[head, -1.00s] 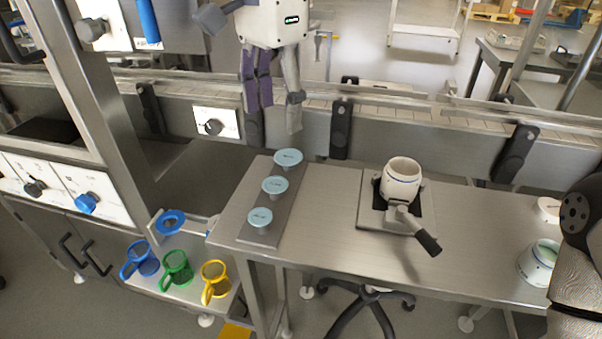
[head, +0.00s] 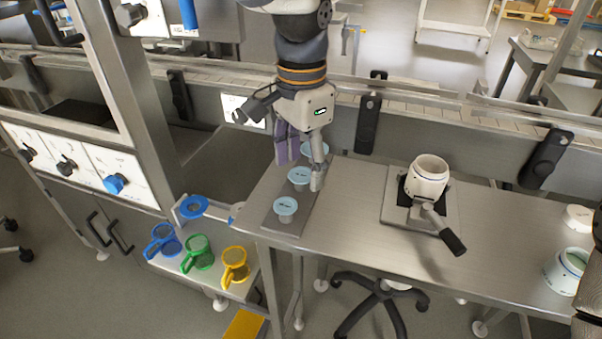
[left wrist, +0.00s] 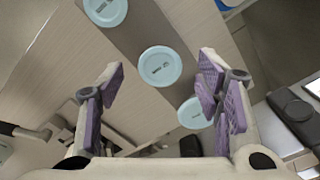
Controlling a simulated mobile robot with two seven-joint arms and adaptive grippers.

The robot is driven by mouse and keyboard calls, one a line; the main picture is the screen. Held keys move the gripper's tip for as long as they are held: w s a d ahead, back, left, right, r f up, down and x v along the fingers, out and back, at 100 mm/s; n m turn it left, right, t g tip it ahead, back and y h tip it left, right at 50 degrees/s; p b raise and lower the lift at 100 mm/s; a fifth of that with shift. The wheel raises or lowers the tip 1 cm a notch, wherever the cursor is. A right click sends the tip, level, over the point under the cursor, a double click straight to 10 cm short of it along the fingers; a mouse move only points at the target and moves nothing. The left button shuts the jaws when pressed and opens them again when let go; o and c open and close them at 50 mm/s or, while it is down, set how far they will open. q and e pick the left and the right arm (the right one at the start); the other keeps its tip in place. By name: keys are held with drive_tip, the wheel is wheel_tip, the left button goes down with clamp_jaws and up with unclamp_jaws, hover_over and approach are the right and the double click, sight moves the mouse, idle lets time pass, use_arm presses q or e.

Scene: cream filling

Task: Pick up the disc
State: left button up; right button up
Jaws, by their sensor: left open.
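Three pale blue discs stand on short stems in a row on a grey strip at the left end of the table: a near disc (head: 285,207), a middle disc (head: 299,175) and a far disc (head: 315,150). My left gripper (head: 301,168) is open and empty above the far and middle discs, partly covering the far one. In the left wrist view, one disc (left wrist: 160,66) shows between the open purple-padded fingers (left wrist: 165,92). Another disc (left wrist: 193,114) lies lower, close to the right finger, and a third (left wrist: 105,10) is cut by the top edge. My right gripper is out of view.
A white pot (head: 427,178) sits in a holder with a dark-handled lever on the table (head: 350,210). A white container (head: 567,268) and a lid (head: 579,218) stand at the right. Blue, green and yellow cups (head: 234,262) stand lower left.

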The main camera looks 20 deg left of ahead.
use_arm(q)
drive_tip(key=shift+f, duration=0.2)
idle(0.3)
drive_tip(key=shift+c, duration=0.3)
drive_tip(key=c, duration=0.7)
